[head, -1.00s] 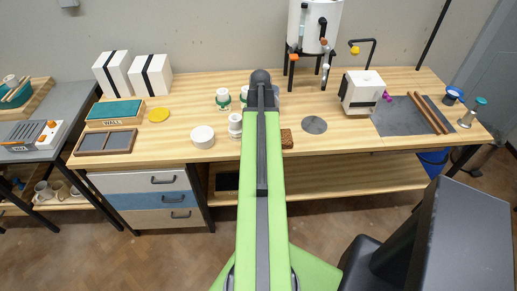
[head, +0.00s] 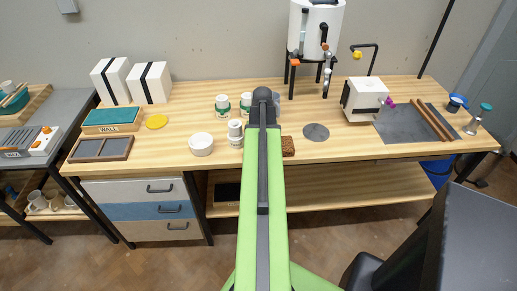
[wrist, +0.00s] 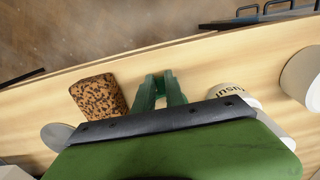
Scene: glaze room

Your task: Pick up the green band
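No loose green band stands out; green bands show around small white jars. Two jars stand at the back, a left one (head: 222,106) and a right one (head: 246,101). A third white jar (head: 235,129) with some green low on it stands in front of them, left of my arm. In the wrist view, a pale jar with dark lettering (wrist: 236,92) lies right of my gripper (wrist: 160,75), partly hidden by my gripper's body. In the head view the fingers are hidden behind my arm.
A brown speckled sponge (wrist: 99,95) lies left of the fingers; it also shows in the head view (head: 288,146). A white round pot (head: 201,144) stands left of the jars. A grey disc (head: 316,132) lies farther right. The bench's front edge is close.

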